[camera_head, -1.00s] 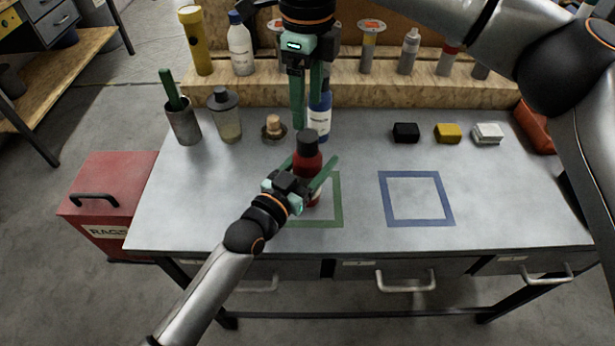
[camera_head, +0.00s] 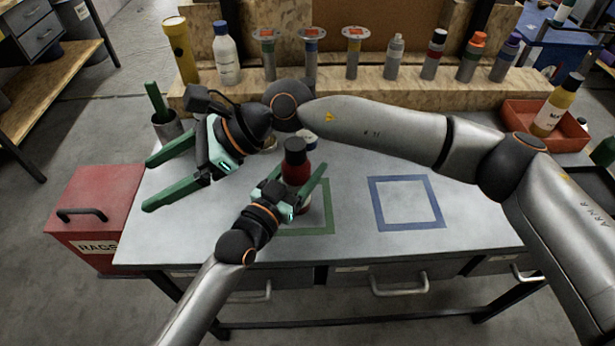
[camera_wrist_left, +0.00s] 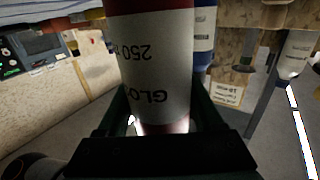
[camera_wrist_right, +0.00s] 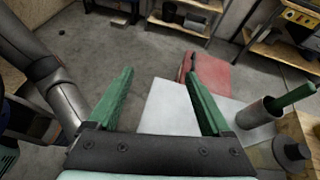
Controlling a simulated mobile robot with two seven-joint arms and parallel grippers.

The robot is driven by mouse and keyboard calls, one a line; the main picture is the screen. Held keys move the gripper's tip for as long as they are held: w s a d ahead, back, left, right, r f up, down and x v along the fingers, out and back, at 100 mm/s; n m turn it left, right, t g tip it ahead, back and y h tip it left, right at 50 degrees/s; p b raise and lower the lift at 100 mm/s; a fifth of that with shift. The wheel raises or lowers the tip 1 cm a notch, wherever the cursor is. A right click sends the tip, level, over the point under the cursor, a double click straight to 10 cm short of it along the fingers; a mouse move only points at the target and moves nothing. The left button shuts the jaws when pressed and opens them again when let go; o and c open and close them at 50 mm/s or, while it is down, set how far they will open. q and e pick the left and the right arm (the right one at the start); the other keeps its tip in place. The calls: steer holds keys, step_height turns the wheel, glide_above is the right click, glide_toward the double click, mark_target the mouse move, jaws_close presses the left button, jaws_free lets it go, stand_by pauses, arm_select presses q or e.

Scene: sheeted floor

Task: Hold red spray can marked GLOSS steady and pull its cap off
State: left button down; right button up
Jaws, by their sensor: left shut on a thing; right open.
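The red spray can (camera_head: 296,172) stands upright at the green square outline (camera_head: 327,231), its black cap (camera_head: 295,148) on top. My left gripper (camera_head: 299,180) is shut around the can's body from the front. In the left wrist view the can's white label (camera_wrist_left: 158,65) fills the middle, with part of GLOSS and 250 readable upside down between the fingers. My right gripper (camera_head: 147,186) is open and empty, left of the can, fingers pointing left and apart from the cap. In the right wrist view its fingers (camera_wrist_right: 158,88) are spread with nothing between them.
A blue square outline (camera_head: 405,203) lies bare on the grey table. A cup with a green handle (camera_head: 167,128) stands behind my right gripper. A red box marked RAGS (camera_head: 95,215) is left of the table. Bottles line the back shelf (camera_head: 350,97). My right arm crosses above the table.

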mark_target(292, 138)
step_height(292, 138, up, 6)
steer(key=s+a+m+t+y, duration=0.1)
steer(key=s+t+y, duration=0.15)
steer(key=y, duration=0.45)
steer(key=w+d+r+m+t, duration=0.2)
steer(key=w+d+m+t, duration=0.4)
steer(key=t, duration=0.5)
steer(key=s+d+f+m+t+h, duration=0.1)
steer(key=d+f+m+t+h, duration=0.1)
steer(key=d+f+m+h, duration=0.5)
steer(key=s+d+f+m+t+h, duration=0.1)
steer(key=d+f+m+t+h, duration=0.3)
steer(key=d+h, duration=0.55)
steer(key=shift+m+g, duration=0.3)
steer(key=shift+g, duration=0.35)
steer(key=x, duration=1.2)
steer(key=shift+s+a+f, duration=0.15)
steer(key=shift+a+f, duration=0.1)
steer(key=shift+f, duration=0.05)
steer(key=shift+c, duration=0.2)
jaws_close()
